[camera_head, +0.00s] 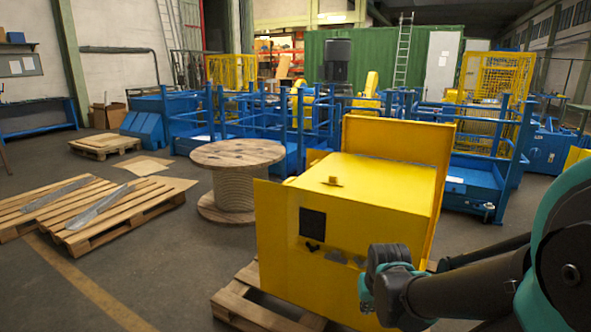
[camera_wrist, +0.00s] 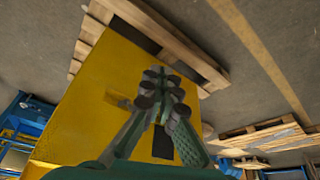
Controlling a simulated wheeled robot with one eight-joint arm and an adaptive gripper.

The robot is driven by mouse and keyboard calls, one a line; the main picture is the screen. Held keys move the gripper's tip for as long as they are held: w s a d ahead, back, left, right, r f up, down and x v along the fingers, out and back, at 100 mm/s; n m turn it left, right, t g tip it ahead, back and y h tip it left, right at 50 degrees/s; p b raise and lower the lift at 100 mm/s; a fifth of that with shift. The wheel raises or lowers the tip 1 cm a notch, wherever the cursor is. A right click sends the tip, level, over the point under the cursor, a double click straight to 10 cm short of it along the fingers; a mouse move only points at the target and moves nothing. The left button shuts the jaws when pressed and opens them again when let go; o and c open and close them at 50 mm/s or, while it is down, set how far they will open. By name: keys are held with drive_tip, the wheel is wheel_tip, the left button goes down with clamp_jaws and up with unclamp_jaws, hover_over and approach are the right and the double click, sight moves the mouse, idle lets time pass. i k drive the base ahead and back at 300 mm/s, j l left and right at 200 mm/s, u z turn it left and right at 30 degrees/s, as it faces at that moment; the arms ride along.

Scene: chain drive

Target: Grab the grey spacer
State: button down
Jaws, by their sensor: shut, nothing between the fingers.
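The front of a yellow machine housing (camera_head: 285,270) carries a dark square panel (camera_head: 313,223). Below the panel are a small black part (camera_head: 313,246) and two small grey pieces (camera_head: 335,256); I cannot tell whether one of them is the grey spacer. My gripper (camera_head: 368,290) is in front of the housing's lower right part and hides some of it. In the wrist view my gripper (camera_wrist: 160,88) is shut and empty, with the yellow housing (camera_wrist: 100,75) behind its fingers. No grey spacer is clearly seen in the wrist view.
The housing stands on a wooden pallet (camera_head: 240,302). A cable drum (camera_head: 235,190) and a pallet with grey metal pieces (camera_head: 90,208) are to the left. Blue racks (camera_head: 485,178) stand behind. The floor at front left is clear.

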sight(335, 256)
drive_tip(key=i+j+z, duration=0.2)
drive_tip(key=j+z, duration=0.25)
drive_tip(key=j, duration=0.6)
drive_tip(key=j+z, duration=0.5)
drive_tip(key=j, duration=0.55)
